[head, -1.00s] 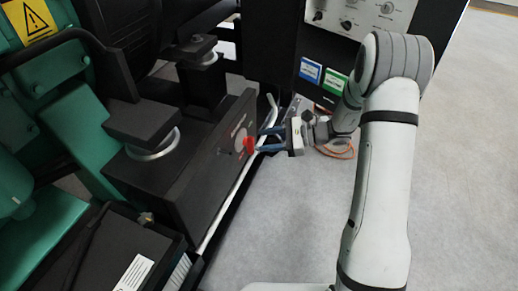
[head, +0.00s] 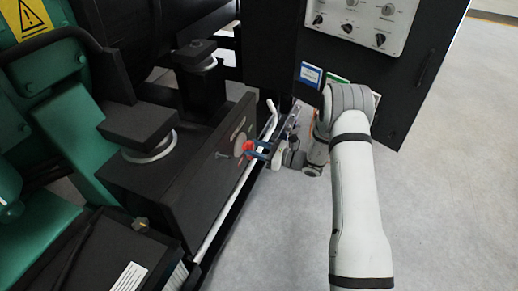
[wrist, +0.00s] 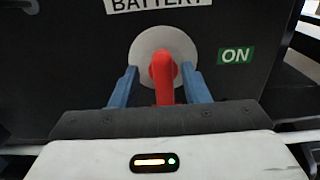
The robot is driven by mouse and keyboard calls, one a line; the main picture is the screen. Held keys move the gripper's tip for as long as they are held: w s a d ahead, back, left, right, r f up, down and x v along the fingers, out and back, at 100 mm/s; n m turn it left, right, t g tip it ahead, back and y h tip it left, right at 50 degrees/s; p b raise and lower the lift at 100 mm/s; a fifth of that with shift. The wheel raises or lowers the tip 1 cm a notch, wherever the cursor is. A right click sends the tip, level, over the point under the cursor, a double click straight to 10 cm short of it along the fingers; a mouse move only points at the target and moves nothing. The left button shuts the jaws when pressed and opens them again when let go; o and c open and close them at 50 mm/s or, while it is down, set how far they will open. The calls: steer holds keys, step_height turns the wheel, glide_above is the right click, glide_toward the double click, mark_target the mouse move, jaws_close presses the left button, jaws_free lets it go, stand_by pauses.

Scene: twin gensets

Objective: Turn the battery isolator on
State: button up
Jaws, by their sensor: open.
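The battery isolator's red handle (wrist: 163,75) sits on a round pale disc (wrist: 148,45) on a black panel in the wrist view. Its lever points down in that picture, away from the green ON label (wrist: 236,55) on the right. My gripper (wrist: 162,85) is open, with one blue finger on each side of the red lever. I cannot tell whether either finger touches it. In the head view my gripper (head: 257,150) is at the face of the black box (head: 190,190), and the red handle (head: 248,147) shows partly behind the fingers.
A BATTERY label (wrist: 158,4) is above the disc. A pale pipe (head: 228,205) runs along the foot of the black box. A control cabinet (head: 400,70) stands behind my arm. Grey floor (head: 445,220) is clear on the right.

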steer(key=shift+w+a, duration=0.15)
steer(key=shift+a, duration=0.1)
